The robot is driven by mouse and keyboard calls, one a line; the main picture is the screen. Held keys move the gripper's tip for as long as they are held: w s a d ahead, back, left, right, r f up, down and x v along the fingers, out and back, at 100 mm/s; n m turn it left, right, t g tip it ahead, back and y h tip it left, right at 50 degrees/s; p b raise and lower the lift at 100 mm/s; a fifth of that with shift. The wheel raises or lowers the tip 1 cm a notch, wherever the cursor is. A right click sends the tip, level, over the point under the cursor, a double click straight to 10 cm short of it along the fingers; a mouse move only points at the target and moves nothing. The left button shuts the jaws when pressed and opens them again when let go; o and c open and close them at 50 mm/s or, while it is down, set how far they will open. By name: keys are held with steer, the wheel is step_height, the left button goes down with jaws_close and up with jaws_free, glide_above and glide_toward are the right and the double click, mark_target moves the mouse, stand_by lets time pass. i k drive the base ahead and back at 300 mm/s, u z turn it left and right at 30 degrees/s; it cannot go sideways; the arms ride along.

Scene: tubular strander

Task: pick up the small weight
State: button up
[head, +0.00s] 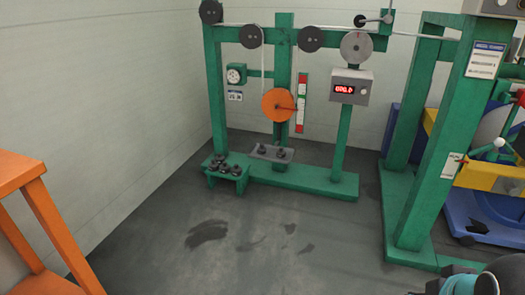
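Several small dark weights (226,168) sit close together on a low green stand (214,181) at the foot of the green frame. More dark weights (281,151) sit on a grey plate (262,155) just to the right and slightly higher. They are small in the picture, and I cannot tell which one is the small weight. My gripper's fingers do not show. Only a grey and teal part, seemingly of my arm, shows at the bottom right corner, far from the weights.
The green frame (213,100) carries dark pulleys, an orange disc (278,105) and a box with a red display (351,87). An orange rack (50,225) stands at left, a large green post (440,140) at right. The dark floor between is clear, with stains.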

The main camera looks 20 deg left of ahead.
mark_target(261, 150)
steer(key=u, duration=0.4)
steer(key=i, duration=0.4)
steer(key=u, duration=1.15)
steer(key=i, duration=0.9)
steer(key=u, duration=0.5)
steer(key=i, duration=1)
steer(key=z, duration=1.1)
steer(key=i, duration=0.95)
steer(key=z, duration=0.95)
